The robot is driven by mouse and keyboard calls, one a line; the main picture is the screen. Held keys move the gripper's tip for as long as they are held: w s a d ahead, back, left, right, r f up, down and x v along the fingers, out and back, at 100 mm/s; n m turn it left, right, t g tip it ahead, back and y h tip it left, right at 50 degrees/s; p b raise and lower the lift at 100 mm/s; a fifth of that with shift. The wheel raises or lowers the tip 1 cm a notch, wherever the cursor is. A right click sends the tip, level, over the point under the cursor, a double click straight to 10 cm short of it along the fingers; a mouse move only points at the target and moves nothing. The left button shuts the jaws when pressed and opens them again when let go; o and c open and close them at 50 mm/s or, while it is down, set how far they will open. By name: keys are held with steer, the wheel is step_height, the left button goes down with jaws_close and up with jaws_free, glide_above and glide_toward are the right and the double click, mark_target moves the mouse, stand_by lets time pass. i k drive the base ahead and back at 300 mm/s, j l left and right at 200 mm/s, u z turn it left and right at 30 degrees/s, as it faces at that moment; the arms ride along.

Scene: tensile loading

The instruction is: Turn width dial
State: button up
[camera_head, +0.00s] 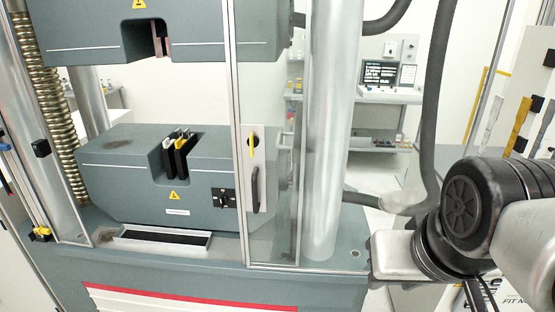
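A small black panel with a dial-like knob (223,198) sits on the front of the grey lower grip block (130,195), near its right end. A pale plate (254,195) on the clear door carries a black round part with a yellow bar (253,141) and a black handle (255,190). I cannot tell for sure which of these is the width dial, and no marking is readable. Dark jaws with yellow and white tips (180,150) stand in the lower block's slot.
The upper grip block (185,35) hangs above. A thick metal column (335,130) stands right of the clear door frame (240,120). A shallow tray (160,240) lies in front of the lower block. A cable (435,110) hangs at the right, with a bench (375,95) behind.

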mark_target(223, 199)
steer(key=z, duration=1.55)
steer(key=u, duration=2.45)
steer(key=i+j, duration=0.15)
steer(key=j, duration=0.2)
steer(key=i+j, duration=0.2)
steer(key=j, duration=0.15)
steer(key=i+j, duration=0.15)
steer(key=j, duration=0.2)
steer(key=i+j, duration=0.5)
steer(key=i, duration=0.05)
